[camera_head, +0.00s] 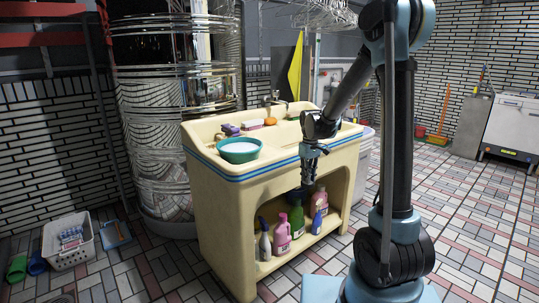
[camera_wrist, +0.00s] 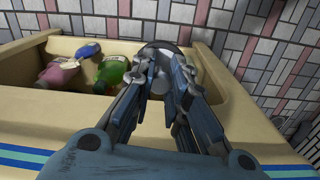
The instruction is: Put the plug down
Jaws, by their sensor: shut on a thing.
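My gripper (camera_head: 309,180) hangs down in front of the cream sink cabinet (camera_head: 217,201), by its open lower shelf. In the wrist view my gripper (camera_wrist: 168,70) has its fingers closed together on a dark round thing, which looks like the plug (camera_wrist: 166,45). Its dark rim shows beyond the fingertips, and the fingers hide much of it. In the head view a dark shape (camera_head: 298,195) shows at the fingertips, too small to make out. The plug appears held in front of the shelf opening; I cannot tell whether it touches anything.
The shelf holds several bottles, among them a pink one (camera_head: 282,234) and a green one (camera_head: 297,219). A teal bowl (camera_head: 239,157) stands on the cabinet's top, with small items behind it. A white basket (camera_head: 70,243) stands on the tiled floor at left.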

